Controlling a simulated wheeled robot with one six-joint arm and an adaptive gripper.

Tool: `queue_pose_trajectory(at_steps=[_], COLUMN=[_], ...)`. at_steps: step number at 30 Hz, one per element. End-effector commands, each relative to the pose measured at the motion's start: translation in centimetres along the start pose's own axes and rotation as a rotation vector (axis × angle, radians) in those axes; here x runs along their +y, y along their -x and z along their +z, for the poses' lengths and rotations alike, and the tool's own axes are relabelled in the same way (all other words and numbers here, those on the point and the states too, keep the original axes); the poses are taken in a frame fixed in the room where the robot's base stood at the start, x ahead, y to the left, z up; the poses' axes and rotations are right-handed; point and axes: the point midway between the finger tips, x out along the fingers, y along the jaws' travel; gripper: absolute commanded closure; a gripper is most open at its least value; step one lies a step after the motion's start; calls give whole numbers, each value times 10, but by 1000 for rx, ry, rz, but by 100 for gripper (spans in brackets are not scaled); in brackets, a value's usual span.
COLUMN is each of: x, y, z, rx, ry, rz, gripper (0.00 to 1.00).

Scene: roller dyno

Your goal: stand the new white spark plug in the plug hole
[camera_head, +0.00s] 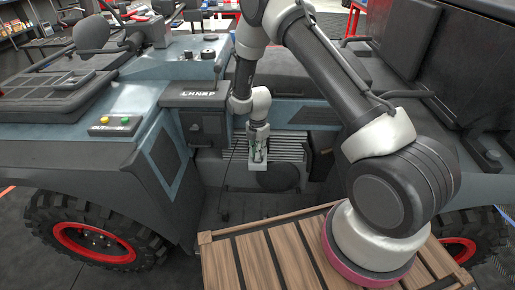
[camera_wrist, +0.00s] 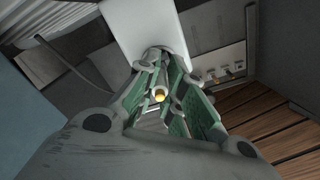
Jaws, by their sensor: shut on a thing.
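My gripper (camera_head: 258,150) points down at the middle of the vehicle, over a pale block (camera_head: 258,177). In the wrist view my gripper (camera_wrist: 160,92) has its green-padded fingers shut on the white spark plug (camera_wrist: 157,86). The plug's brass-coloured end faces the wrist camera. The pale block (camera_wrist: 146,28) shows just beyond the fingertips. The plug's far end is hidden, and I cannot see the plug hole or tell whether the plug is in it.
A slatted wooden platform (camera_head: 260,262) lies in front, below my arm. A ribbed grille (camera_head: 290,150) and a dark round part (camera_head: 276,179) are close behind the gripper.

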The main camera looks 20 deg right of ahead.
Motion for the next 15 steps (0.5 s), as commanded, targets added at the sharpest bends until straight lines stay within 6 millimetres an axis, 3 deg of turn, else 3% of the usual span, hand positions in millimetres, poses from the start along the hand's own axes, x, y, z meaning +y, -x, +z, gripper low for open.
queue_pose_trajectory(at_steps=[14,15], x=[0,0], y=[0,0], z=[0,0], rx=[0,0], ry=[-12,-12], rz=[1,1], gripper=[100,88])
